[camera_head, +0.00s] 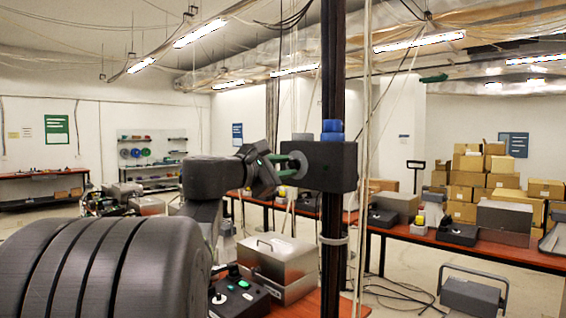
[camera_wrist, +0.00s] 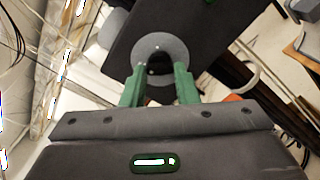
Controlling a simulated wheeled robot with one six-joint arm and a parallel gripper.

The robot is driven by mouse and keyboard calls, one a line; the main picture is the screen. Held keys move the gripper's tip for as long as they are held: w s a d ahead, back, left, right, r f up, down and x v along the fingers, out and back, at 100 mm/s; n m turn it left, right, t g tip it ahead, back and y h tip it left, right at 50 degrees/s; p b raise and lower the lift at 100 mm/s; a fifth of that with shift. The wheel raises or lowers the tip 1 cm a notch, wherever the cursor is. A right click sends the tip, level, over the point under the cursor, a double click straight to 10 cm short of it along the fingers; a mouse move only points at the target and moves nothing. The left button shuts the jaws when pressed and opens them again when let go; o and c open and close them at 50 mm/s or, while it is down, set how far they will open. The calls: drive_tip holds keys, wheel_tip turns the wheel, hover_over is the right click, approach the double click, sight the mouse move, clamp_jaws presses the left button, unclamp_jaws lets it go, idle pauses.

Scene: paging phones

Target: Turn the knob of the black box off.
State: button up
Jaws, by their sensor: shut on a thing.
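The black box (camera_head: 330,166) is fixed to a dark upright post, with a blue part (camera_head: 332,131) on its top. Its round grey knob (camera_head: 298,164) sticks out of the side facing my arm. In the wrist view, the box (camera_wrist: 205,45) fills the upper middle and the knob (camera_wrist: 147,44) shows as a grey ring with a dark centre. My gripper (camera_head: 284,165) is at the knob from the left, its green fingers closed on it. In the wrist view, the fingers (camera_wrist: 158,75) lie on either side of the knob's lower part. The knob's exact angle is hard to read.
The dark post (camera_head: 333,250) and hanging cables stand close to the box. Below are a grey metal case (camera_head: 278,262) and a black control box (camera_head: 240,296) on a red-brown table. Another table with several boxes runs to the right. Cardboard boxes (camera_head: 488,180) are stacked behind.

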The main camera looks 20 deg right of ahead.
drive_tip(key=shift+f+n, duration=0.1)
drive_tip(key=shift+n, duration=0.4)
drive_tip(key=o, duration=1)
drive_tip(key=b+v, duration=0.2)
drive_tip(key=v, duration=1.2)
drive_tip(key=shift+b, duration=0.3)
drive_tip(key=shift+d, duration=0.25)
drive_tip(key=p+x, duration=0.3)
drive_tip(key=x, duration=1)
drive_tip(key=shift+w+d, duration=0.2)
